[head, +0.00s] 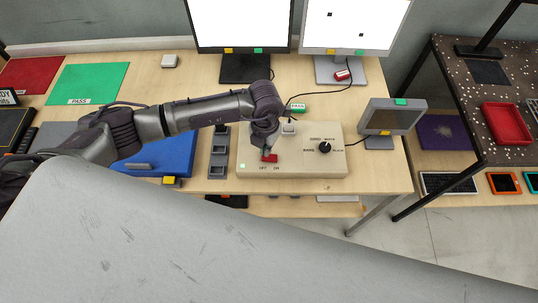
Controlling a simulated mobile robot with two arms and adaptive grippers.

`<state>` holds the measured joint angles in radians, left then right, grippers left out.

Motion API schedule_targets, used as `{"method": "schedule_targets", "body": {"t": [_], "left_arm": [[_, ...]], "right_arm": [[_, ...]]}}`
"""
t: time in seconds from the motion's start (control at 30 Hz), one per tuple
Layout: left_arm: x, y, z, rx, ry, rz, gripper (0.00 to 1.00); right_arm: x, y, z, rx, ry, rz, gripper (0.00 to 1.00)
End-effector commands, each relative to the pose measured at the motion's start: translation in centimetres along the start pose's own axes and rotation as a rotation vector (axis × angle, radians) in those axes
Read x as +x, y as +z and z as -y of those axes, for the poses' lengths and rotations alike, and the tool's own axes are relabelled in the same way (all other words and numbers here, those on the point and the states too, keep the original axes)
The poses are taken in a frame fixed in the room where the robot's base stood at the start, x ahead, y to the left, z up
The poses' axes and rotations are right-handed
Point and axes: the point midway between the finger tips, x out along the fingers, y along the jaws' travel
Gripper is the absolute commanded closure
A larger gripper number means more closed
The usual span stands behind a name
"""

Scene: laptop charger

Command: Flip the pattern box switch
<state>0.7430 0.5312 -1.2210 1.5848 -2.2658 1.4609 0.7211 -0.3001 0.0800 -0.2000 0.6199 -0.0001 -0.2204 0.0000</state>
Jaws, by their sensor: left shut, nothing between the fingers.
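The beige pattern box (310,164) sits near the front edge of the wooden table in the head view. Its red switch (269,158) is at the front left of its top, with small markings in front of it. A black knob (324,147) is on its right side. My left gripper (266,150) points down at the red switch, shut and empty. It is at or just above the switch; I cannot tell whether it touches. The gripper partly hides the switch and the box's back left part. My right gripper is not in view.
Two monitors (245,79) stand at the back, and a small screen (392,117) stands right of the box. A grey tray (219,150) and a blue laptop-like item (165,155) lie to the left. A green PASS mat (88,83) is at the back left.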

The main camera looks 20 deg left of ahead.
Motion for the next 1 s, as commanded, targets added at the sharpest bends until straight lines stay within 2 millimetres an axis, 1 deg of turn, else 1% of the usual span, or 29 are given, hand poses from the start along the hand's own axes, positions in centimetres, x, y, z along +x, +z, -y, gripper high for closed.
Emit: {"method": "schedule_targets", "body": {"t": [0.33,1.0], "left_arm": [[0.1,0.0,0.0,0.000,0.000,0.000,1.00],[1.1,0.0,0.0,0.000,0.000,0.000,1.00]], "right_arm": [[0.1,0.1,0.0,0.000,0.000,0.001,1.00],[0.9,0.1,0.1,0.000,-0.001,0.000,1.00]]}}
